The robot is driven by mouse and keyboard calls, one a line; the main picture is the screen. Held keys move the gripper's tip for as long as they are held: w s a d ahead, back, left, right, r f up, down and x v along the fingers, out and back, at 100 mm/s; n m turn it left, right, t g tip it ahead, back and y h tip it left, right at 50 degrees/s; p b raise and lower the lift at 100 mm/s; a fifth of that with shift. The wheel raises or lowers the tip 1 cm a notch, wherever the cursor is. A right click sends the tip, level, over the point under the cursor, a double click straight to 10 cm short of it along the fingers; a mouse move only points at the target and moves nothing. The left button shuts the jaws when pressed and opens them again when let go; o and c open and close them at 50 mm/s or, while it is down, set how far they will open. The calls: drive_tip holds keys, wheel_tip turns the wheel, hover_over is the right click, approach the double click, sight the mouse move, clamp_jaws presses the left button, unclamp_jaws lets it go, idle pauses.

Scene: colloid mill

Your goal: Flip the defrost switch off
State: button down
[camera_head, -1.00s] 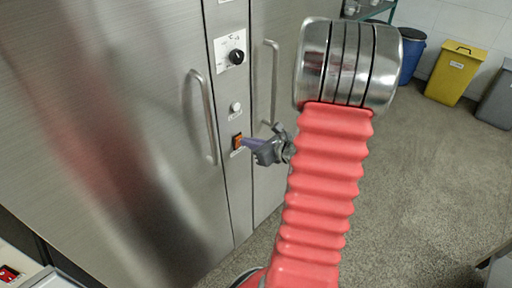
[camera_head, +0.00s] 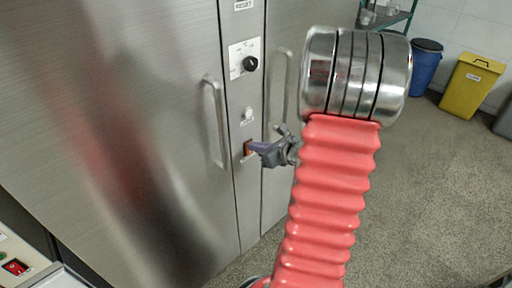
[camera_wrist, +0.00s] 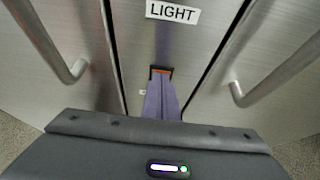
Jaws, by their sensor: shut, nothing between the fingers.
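The orange rocker switch (camera_head: 248,147) in a dark frame sits low on the narrow panel between two steel doors. Its label is too small to read, so I cannot tell if it is the defrost switch. My gripper (camera_head: 256,147) is shut and empty, its purple fingertips at the switch and covering part of it. In the wrist view the orange switch (camera_wrist: 161,72) shows just beyond the fingertips (camera_wrist: 160,84). Whether they touch it, and which way the rocker is tipped, I cannot tell.
Above the switch are a small round knob (camera_head: 248,114) and a black dial (camera_head: 250,63). Door handles (camera_head: 214,120) stand out on both sides of the panel. A "LIGHT" label (camera_wrist: 172,12) shows in the wrist view. Open floor lies right, with blue (camera_head: 426,68) and yellow (camera_head: 471,85) bins.

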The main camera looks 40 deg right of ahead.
drive_tip(key=shift+r, duration=0.1)
drive_tip(key=shift+s+r, duration=0.1)
drive_tip(key=shift+r, duration=0.6)
drive_tip(key=r+v, duration=0.1)
drive_tip(key=v, duration=1.2)
drive_tip(key=shift+r, duration=0.1)
idle(0.6)
